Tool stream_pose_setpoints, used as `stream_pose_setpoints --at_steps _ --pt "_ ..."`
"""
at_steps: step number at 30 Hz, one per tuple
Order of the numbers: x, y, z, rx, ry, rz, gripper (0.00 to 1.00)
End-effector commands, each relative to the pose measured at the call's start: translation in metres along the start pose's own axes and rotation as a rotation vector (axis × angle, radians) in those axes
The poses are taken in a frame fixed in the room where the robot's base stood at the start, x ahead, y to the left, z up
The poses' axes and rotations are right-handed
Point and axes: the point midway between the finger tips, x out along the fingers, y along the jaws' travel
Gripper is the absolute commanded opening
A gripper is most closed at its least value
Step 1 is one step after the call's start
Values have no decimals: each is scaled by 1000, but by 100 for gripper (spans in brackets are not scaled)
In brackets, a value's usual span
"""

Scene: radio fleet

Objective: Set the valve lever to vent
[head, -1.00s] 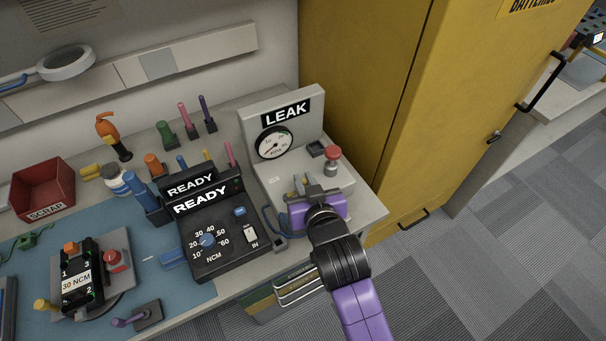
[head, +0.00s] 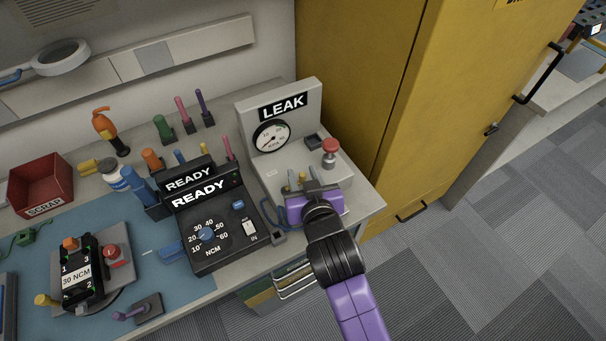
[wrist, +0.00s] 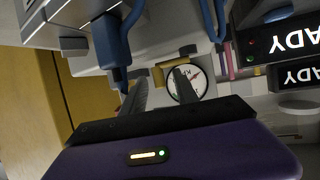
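The leak tester (head: 268,97), a pale unit marked LEAK, stands at the back right of the bench with a round gauge (head: 271,136) and a red button (head: 330,147). A small brass-coloured part (head: 302,177), which looks like the valve lever, shows on its deck by my fingertips. It also shows in the wrist view (wrist: 158,77), beyond and between the fingers. My purple gripper (head: 304,184) is over the front of the deck, its fingers apart. The wrist view shows a gap between the fingertips (wrist: 160,80). Contact with the lever and its position marks cannot be made out.
A black READY console (head: 215,245) stands close on the left, with a blue loop beside my gripper. A tall yellow cabinet (head: 370,90) rises on the right. A red scrap bin (head: 40,185) and a fixture marked 30 NCM (head: 78,280) are further left.

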Motion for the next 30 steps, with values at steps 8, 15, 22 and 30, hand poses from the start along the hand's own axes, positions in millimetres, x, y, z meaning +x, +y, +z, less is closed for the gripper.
stream_pose_setpoints --at_steps 8,15,22,30 --pt "-39 1 2 -1 0 0 36" --pt "-69 1 2 0 -1 1 36" --pt "-75 0 1 0 -1 0 36" --pt "-75 0 1 0 -1 1 36"
